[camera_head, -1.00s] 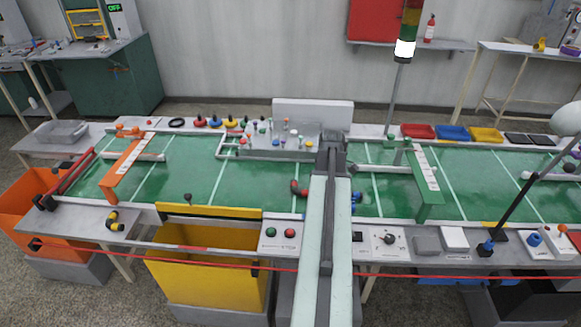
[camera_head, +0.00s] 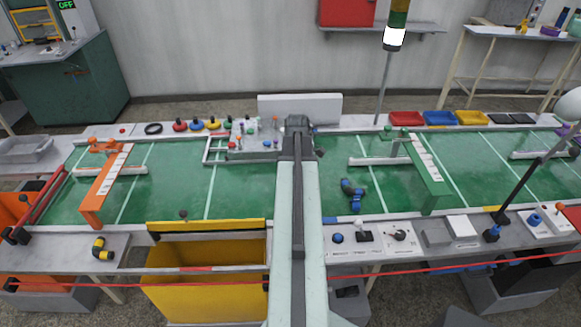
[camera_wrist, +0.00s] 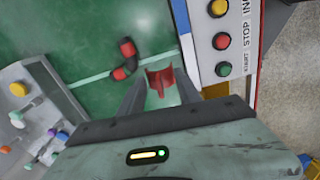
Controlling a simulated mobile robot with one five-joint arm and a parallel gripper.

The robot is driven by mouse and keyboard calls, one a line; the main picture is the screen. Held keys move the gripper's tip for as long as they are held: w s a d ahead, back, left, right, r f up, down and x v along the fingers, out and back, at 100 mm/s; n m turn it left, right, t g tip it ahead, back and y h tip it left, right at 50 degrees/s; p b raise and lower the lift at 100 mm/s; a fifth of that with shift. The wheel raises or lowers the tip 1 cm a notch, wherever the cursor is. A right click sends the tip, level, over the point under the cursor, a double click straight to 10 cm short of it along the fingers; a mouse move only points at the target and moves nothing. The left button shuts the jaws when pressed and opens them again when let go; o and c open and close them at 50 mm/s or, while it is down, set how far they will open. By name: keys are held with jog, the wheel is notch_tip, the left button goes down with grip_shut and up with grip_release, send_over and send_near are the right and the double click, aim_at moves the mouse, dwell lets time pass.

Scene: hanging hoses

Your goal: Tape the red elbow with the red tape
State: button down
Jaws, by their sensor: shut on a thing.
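In the wrist view my gripper (camera_wrist: 160,92) is shut on a small red forked piece, apparently the red tape (camera_wrist: 159,79). The red elbow (camera_wrist: 127,56), with dark bands, lies on the green belt ahead and left of the fingertips, apart from the held piece. A pale line on the belt runs by it. In the head view my arm reaches over the belt and hides the red elbow and the fingertips. A blue elbow (camera_head: 353,194) lies on the belt right of my arm.
A button panel (camera_wrist: 220,42) stands right of the fingers in the wrist view. A peg tray (camera_wrist: 36,112) is at left. In the head view, an orange gate (camera_head: 103,188) and a green gate (camera_head: 428,172) cross the belt. A yellow bin (camera_head: 207,275) stands in front.

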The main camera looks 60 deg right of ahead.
jog(key=w+d+f+m+b, duration=0.2)
jog(key=w+d+m, duration=0.4)
jog(key=m, duration=1)
jog(key=shift+d, duration=0.9)
jog(key=shift+f, duration=0.25)
jog(key=shift+f+b, duration=1.8)
jog(key=shift+b, duration=0.25)
jog(key=shift+f, duration=0.15)
jog(key=shift+f+b, duration=1)
jog(key=shift+b, duration=0.15)
jog(key=shift+f, duration=0.1)
